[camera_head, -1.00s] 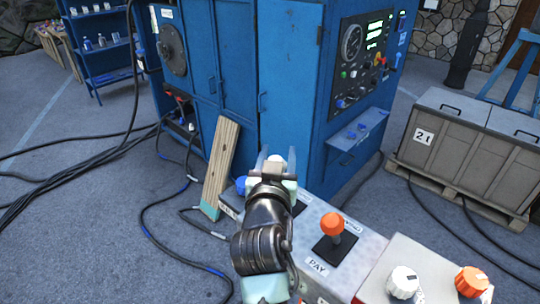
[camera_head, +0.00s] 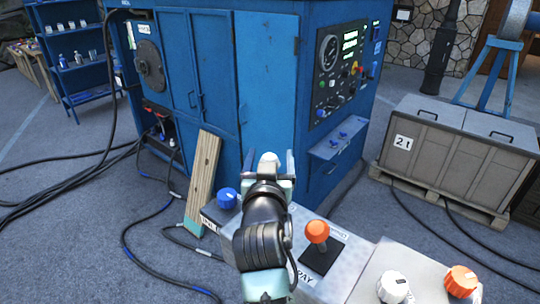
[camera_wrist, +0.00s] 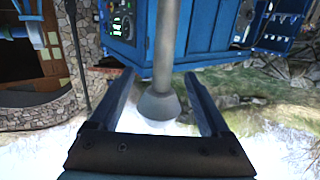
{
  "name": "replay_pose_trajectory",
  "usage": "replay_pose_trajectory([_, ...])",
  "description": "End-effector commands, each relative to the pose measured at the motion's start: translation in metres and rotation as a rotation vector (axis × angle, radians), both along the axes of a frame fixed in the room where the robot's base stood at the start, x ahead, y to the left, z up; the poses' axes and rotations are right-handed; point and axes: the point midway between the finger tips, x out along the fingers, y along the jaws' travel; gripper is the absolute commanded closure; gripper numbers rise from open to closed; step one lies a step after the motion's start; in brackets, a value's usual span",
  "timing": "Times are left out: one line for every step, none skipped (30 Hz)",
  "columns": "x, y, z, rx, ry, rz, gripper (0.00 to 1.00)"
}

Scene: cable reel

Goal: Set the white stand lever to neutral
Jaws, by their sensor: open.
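A pale, whitish lever knob (camera_head: 269,160) shows between the fingertips of my gripper (camera_head: 268,165) in the head view. The wrist view shows a grey lever shaft (camera_wrist: 166,45) ending in a rounded knob (camera_wrist: 158,106) between the two dark fingers of my gripper (camera_wrist: 160,85). The fingers are apart, with a gap visible on both sides of the knob, so the gripper is open around it. My gripper and arm hide the lever's base and slot in the head view, so I cannot tell its exact position.
An orange-topped lever (camera_head: 317,238) stands on the grey console (camera_head: 345,270) beside my arm, near a PAY label. A blue knob (camera_head: 227,197) is left of my arm. A white dial (camera_head: 392,287) and orange dial (camera_head: 461,281) sit at right. A blue cabinet (camera_head: 268,80) stands behind.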

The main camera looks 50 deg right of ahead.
Motion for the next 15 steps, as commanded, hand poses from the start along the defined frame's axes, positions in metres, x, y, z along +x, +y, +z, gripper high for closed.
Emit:
replay_pose_trajectory([-0.001, 0.002, 0.0, -0.001, -0.001, 0.001, 0.19])
replay_pose_trajectory([-0.001, 0.003, 0.0, -0.001, -0.001, 0.001, 0.19])
replay_pose_trajectory([-0.003, 0.005, -0.001, -0.001, -0.001, 0.002, 0.19])
replay_pose_trajectory([-0.005, 0.007, -0.001, -0.001, -0.001, 0.002, 0.19])
replay_pose_trajectory([-0.007, 0.01, -0.001, -0.001, 0.0, 0.002, 0.19])
replay_pose_trajectory([-0.01, 0.014, -0.001, -0.002, -0.002, 0.003, 0.19])
replay_pose_trajectory([-0.013, 0.017, -0.001, -0.001, -0.002, 0.003, 0.19])
replay_pose_trajectory([-0.016, 0.021, -0.001, -0.001, -0.002, 0.003, 0.19])
replay_pose_trajectory([-0.02, 0.026, 0.0, -0.001, -0.001, 0.002, 0.19])
replay_pose_trajectory([-0.024, 0.03, 0.0, -0.002, -0.002, 0.002, 0.19])
replay_pose_trajectory([-0.027, 0.034, 0.0, -0.002, -0.001, 0.002, 0.19])
replay_pose_trajectory([-0.032, 0.04, 0.001, -0.002, -0.001, 0.003, 0.19])
replay_pose_trajectory([-0.036, 0.044, 0.001, -0.001, -0.001, 0.002, 0.19])
replay_pose_trajectory([-0.039, 0.048, 0.002, -0.002, -0.001, 0.002, 0.19])
replay_pose_trajectory([-0.044, 0.054, 0.002, -0.001, 0.0, 0.002, 0.19])
